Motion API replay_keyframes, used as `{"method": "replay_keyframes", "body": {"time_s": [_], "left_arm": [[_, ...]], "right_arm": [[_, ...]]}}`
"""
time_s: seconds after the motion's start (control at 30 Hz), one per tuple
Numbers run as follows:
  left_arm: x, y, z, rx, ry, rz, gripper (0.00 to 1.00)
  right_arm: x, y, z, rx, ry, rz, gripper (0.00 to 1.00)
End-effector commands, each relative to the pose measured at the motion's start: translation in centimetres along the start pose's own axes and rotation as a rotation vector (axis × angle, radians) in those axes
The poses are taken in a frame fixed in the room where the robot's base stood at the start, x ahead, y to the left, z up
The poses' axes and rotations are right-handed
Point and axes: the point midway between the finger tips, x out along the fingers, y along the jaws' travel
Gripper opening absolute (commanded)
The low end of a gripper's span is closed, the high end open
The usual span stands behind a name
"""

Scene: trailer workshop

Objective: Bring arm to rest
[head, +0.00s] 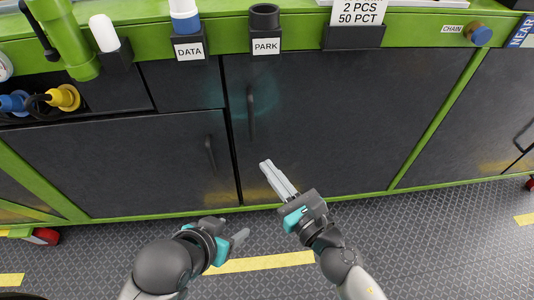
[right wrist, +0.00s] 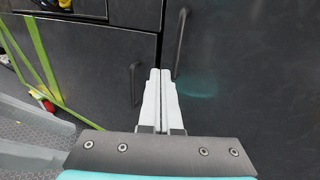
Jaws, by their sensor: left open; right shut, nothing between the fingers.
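My right gripper (head: 267,166) is shut with nothing between its fingers. It points up and to the left in the head view, in front of the dark cabinet doors. The right wrist view shows its two pale fingers (right wrist: 160,75) side by side and touching. My left gripper (head: 238,234) is lower and to the left in the head view, over the floor in front of the cabinet. It is open and empty, and is partly hidden by its own wrist.
The dark cabinet (head: 340,120) has a green frame and protruding door handles (head: 251,113). Holders labelled DATA (head: 189,50) and PARK (head: 266,46) hang on the green rail. Blue and yellow plugs (head: 64,98) sit at the left. The patterned floor (head: 440,245) is clear at right.

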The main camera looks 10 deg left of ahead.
Motion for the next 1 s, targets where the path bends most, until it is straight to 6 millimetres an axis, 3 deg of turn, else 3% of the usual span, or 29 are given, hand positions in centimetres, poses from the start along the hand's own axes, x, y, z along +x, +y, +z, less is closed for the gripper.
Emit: {"method": "replay_keyframes", "body": {"time_s": [0.23,0.67,0.77,0.83,1.0], "left_arm": [[0.5,0.5,-0.4,0.002,0.047,0.014,0.57],[0.6,0.6,-0.5,0.002,0.059,0.017,0.57],[0.6,0.6,-0.5,0.002,0.059,0.017,0.57],[0.6,0.6,-0.5,0.002,0.059,0.017,0.57],[0.6,0.6,-0.5,0.002,0.059,0.017,0.57]], "right_arm": [[-2.5,0.7,-0.1,0.000,0.000,0.001,0.00],[-3.0,0.4,0.2,0.036,-0.004,-0.017,0.00],[-3.4,-1.1,0.9,0.191,-0.023,-0.091,0.00],[-4.0,-3.0,1.4,0.387,-0.050,-0.179,0.00],[-7.1,-8.2,1.4,1.024,-0.162,-0.447,0.00]]}}
